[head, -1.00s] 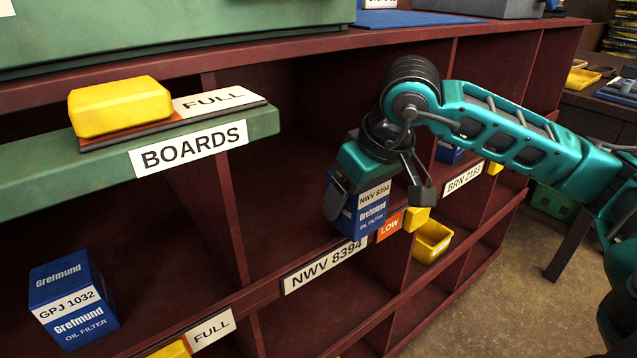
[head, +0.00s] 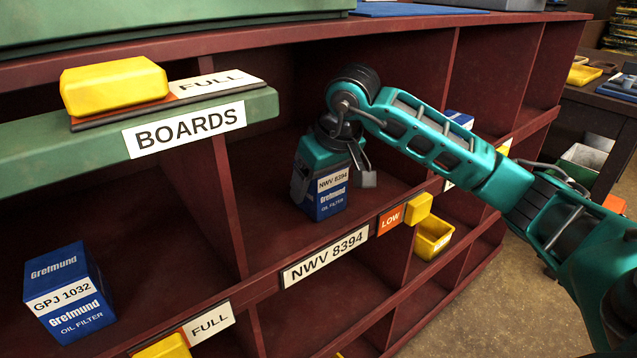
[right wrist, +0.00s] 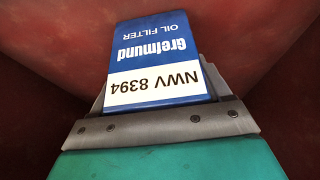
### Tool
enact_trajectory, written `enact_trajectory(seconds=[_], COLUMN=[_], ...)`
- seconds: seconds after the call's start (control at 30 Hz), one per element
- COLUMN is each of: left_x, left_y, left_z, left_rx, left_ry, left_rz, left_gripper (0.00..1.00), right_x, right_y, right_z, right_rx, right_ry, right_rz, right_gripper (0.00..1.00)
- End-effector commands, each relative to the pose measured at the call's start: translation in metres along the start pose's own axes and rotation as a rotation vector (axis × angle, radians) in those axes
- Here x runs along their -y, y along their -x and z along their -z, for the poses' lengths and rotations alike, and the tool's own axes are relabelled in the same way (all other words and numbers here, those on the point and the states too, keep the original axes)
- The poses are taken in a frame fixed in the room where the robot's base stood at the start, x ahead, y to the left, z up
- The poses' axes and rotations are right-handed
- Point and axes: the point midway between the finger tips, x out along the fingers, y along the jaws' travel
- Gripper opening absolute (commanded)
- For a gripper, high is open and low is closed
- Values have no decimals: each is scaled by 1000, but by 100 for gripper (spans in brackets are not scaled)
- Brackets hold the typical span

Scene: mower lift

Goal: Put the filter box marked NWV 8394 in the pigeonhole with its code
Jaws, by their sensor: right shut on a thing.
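The blue filter box (head: 326,201) marked NWV 8394 is upright inside the pigeonhole (head: 265,217) whose edge label (head: 326,257) reads NWV 8394. Its base is at or just above the shelf floor; I cannot tell whether it touches. My right gripper (head: 334,178) is shut on the upper part of the box, with its fingers on either side. In the right wrist view the box (right wrist: 152,50) shows upside down between the fingers, with its code readable. My left gripper is not in view.
The upright divider (head: 228,195) stands left of the box. A blue box (head: 70,291) marked GPJ 1032 sits in the pigeonhole to the left. An orange LOW tag (head: 391,219) and yellow block (head: 417,208) sit on the shelf edge at right. A green BOARDS shelf (head: 265,108) juts out at left.

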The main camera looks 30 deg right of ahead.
Motion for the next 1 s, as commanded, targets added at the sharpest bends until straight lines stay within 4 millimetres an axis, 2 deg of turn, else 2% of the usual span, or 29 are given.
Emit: enact_trajectory(seconds=[0.2, 0.23, 0.47, 0.77, 0.87, 0.97, 1.0], left_x=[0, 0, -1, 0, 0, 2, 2], left_y=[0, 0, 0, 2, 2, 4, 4], left_z=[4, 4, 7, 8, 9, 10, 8], left_rx=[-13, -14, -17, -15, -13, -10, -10], left_ry=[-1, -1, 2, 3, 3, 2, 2], left_rz=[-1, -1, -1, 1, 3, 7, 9], left_gripper=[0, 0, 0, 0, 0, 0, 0], right_x=[0, 0, 0, 0, 0, -1, -1], right_y=[-1, -2, -1, 2, 13, 33, 36], right_z=[0, -1, -1, 1, 2, 2, -3], right_rx=[-3, -1, -1, -1, -4, -5, -2], right_ry=[0, 0, 0, 0, 1, 1, 2], right_rz=[0, 0, 0, 1, 0, -2, -3], right_gripper=[34, 78, 100, 100, 100, 100, 100])
